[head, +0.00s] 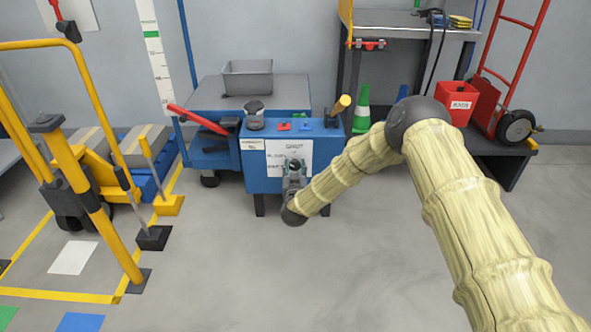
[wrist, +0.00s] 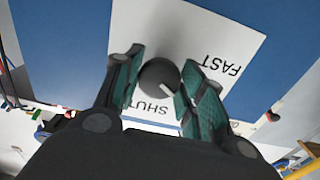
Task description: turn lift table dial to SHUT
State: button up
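The dial (wrist: 158,77) is a dark round knob on a white label plate (wrist: 185,30), and its pale pointer mark points to the lower right in the wrist view. The plate reads SHUT just below the dial and FAST to its right; other lettering is hidden by my fingers. The plate is on the front of the blue lift table unit (head: 258,183) in the head view. My gripper (wrist: 160,82) has its two green-padded fingers either side of the dial, with a slight gap on the left; contact on the right is unclear. In the head view my gripper (head: 294,172) covers the plate's lower part.
A grey bin (head: 248,78) sits on the lift table, with a red lever (head: 196,119) at left. A yellow-handled post (head: 340,105) and green cone (head: 362,108) stand right. Yellow rails (head: 95,215) stand left. The floor in front (head: 240,270) is clear.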

jog(key=shift+d, duration=0.15)
jog(key=shift+c, duration=0.2)
jog(key=shift+r+m+p, duration=0.1)
jog(key=shift+m+p, duration=0.2)
jog(key=shift+m, duration=0.1)
jog(key=m+p, duration=0.2)
jog(key=m, duration=0.2)
jog(key=shift+a+p, duration=0.2)
jog(key=shift+p, duration=0.2)
jog(key=m+p, duration=0.1)
jog(key=m, duration=0.3)
jog(key=shift+m+p, duration=0.3)
jog(key=shift+m, duration=1.2)
jog(key=shift+a, duration=0.1)
